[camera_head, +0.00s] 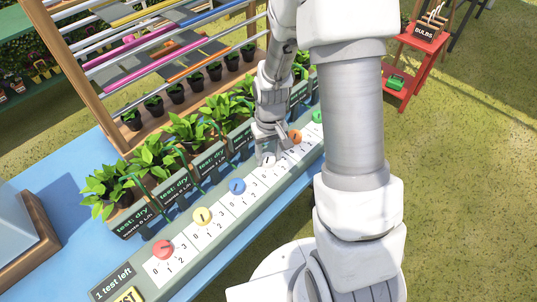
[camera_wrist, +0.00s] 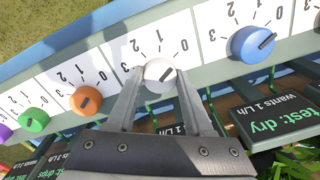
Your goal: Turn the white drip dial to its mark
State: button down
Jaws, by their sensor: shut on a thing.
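The white drip dial (camera_wrist: 160,72) sits on the long dial panel, over a white scale plate marked 0 to 3. My gripper (camera_wrist: 160,85) is shut on the white dial, with one finger on each side of it.
A blue dial (camera_wrist: 251,43) and an orange dial (camera_wrist: 86,100) flank the white one. Red (camera_head: 163,249) and yellow (camera_head: 202,215) dials stand further left. Potted plants (camera_head: 155,155) with "test: dry" signs line the panel's back. A sign at the left end reads "1 test left".

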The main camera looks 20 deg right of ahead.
aim_at(270, 157)
dwell(0.4)
jog(key=shift+c, duration=1.4)
grip_release()
notch_tip(270, 157, up, 18)
jog(key=p, duration=0.2)
jog(key=shift+d+f, duration=0.2)
jog(key=shift+f, duration=0.05)
